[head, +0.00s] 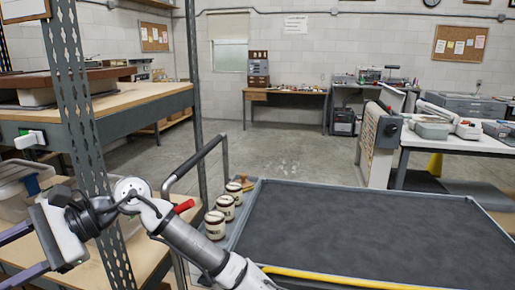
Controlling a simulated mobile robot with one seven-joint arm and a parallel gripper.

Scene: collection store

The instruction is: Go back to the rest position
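My gripper (14,256) is at the lower left, at the end of my white arm, in front of the shelf rack's lower level. Its two purple fingers point left and stand apart, with nothing seen between them. Their tips are cut off by the left edge of the picture. My arm reaches up and left from the bottom middle, across the left side of the cart.
A metal rack (84,150) with wooden shelves stands close at the left. A cart (350,230) with a dark top fills the lower right. Three lidded jars (214,225) line its left side. Open floor (290,155) lies beyond.

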